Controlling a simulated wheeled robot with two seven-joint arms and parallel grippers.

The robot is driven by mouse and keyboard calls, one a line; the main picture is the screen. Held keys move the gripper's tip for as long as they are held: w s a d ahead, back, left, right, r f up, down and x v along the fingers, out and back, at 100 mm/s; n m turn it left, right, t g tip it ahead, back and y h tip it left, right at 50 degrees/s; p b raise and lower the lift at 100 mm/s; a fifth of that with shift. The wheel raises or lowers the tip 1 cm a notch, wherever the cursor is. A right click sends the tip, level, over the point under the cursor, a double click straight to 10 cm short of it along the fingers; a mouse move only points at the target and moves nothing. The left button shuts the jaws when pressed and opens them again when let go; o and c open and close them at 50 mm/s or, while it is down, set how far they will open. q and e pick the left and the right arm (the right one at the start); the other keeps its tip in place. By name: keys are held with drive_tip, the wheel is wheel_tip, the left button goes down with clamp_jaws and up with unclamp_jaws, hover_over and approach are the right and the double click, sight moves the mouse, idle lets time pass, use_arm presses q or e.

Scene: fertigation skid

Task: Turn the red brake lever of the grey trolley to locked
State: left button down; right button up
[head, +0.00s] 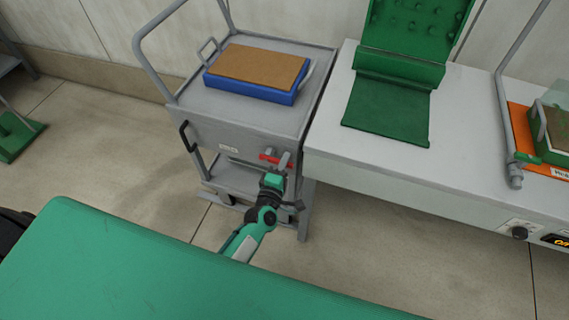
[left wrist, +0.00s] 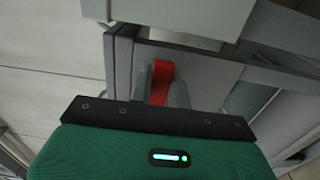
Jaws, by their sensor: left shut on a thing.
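The grey trolley (head: 196,126) stands against the left end of a light grey bench. Its red brake lever (head: 266,158) is on the front side, near the right corner and below the top tray. My left gripper (head: 281,161) is at the lever, shut on it. In the left wrist view the red lever (left wrist: 161,78) shows between the two grey fingers, and its lower end is hidden by the gripper body. In the head view the fingers cover part of the lever. My right gripper is in neither view.
A blue tray (head: 250,90) with a brown top lies on the trolley. The bench (head: 380,165) is close on the right and carries a green open holder (head: 390,108). A green-footed stand (head: 15,135) is at far left. Floor left of the trolley is clear.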

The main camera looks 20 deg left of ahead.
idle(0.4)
use_arm(q)
drive_tip(key=c, duration=1.3)
unclamp_jaws()
drive_tip(key=shift+s, duration=0.1)
